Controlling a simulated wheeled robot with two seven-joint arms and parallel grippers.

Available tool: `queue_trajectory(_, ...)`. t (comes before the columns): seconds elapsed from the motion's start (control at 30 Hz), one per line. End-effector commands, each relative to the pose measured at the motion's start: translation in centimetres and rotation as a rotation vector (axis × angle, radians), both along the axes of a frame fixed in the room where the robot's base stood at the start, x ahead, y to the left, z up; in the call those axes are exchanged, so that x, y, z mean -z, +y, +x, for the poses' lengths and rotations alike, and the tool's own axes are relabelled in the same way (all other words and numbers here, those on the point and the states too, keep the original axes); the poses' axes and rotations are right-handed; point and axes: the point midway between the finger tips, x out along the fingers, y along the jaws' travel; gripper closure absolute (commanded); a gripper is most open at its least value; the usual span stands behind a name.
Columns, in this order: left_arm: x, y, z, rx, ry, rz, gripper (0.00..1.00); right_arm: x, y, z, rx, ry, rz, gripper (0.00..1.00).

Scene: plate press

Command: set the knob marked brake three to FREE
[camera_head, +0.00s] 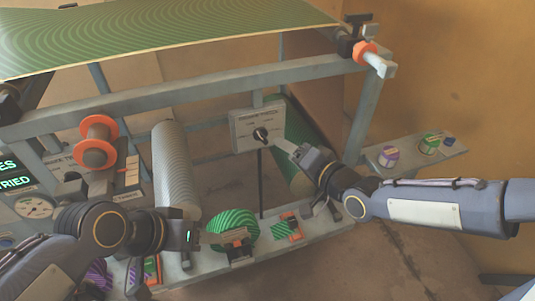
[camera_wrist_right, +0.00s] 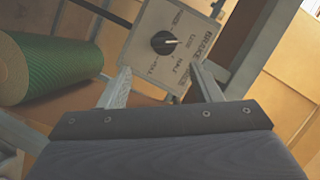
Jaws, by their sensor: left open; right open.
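The black knob (camera_head: 261,134) sits on a light grey panel (camera_head: 240,133) on the machine's frame. In the right wrist view the knob (camera_wrist_right: 163,42) shows a white pointer aimed right, toward the panel's title, which begins with BRAKE. The title's number and the small position labels are not clearly readable. My right gripper (camera_head: 287,148) is open and empty just right of the knob; its fingers (camera_wrist_right: 161,75) are apart, below the knob in the wrist view, and do not appear to touch it. My left gripper (camera_head: 207,238) is open beside a green striped roll (camera_head: 238,224).
A grey roller (camera_head: 175,168) and an orange-flanged spool (camera_head: 98,140) stand left of the panel. A green roller (camera_head: 297,150) lies behind my right gripper. A green patterned sheet (camera_head: 150,35) spans the top.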

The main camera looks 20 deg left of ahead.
Motion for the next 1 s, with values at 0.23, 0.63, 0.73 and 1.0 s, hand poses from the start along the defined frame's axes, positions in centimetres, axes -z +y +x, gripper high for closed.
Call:
queue_trajectory(0.23, 0.6, 0.0, 0.0, 0.000, -0.001, 0.000, 0.53, 0.7, 2.9, 1.2, -0.017, 0.003, 0.039, 0.42)
queue_trajectory(0.63, 1.1, 0.0, 0.0, 0.000, 0.000, 0.000, 0.53, 1.7, 6.8, 4.2, -0.013, 0.004, 0.035, 0.42)
queue_trajectory(0.73, 1.1, 0.0, 0.0, 0.000, 0.000, 0.000, 0.53, 1.7, 7.0, 4.4, -0.012, 0.004, 0.035, 0.42)
queue_trajectory(1.0, 1.1, 0.0, 0.0, 0.000, 0.000, 0.000, 0.53, 1.7, 7.0, 4.5, -0.012, 0.004, 0.035, 0.50)
